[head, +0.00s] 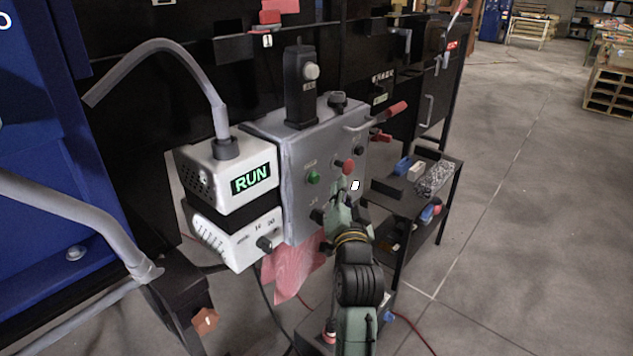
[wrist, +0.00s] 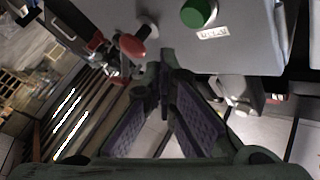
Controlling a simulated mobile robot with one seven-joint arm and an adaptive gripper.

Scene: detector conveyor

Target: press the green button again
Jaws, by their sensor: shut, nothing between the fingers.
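The green button (head: 313,177) is on the front of a grey control box (head: 300,215). In the wrist view the green button (wrist: 197,12) shows at the top edge, above a small white label. A red button (head: 348,166) is to its right on the same panel. My gripper (head: 341,186) is in front of the panel, below the red button and to the right of the green one. In the wrist view my gripper (wrist: 163,75) has its fingertips together and empty, with the red knob (wrist: 132,48) just left of them. Contact with the panel cannot be told.
A white unit with a lit RUN display (head: 250,178) stands left of the box, above a white unit with a dial (head: 264,242). A red-handled lever (head: 396,108) sticks out at right. A dark shelf (head: 445,195) with small items stands beyond. Open floor lies further right.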

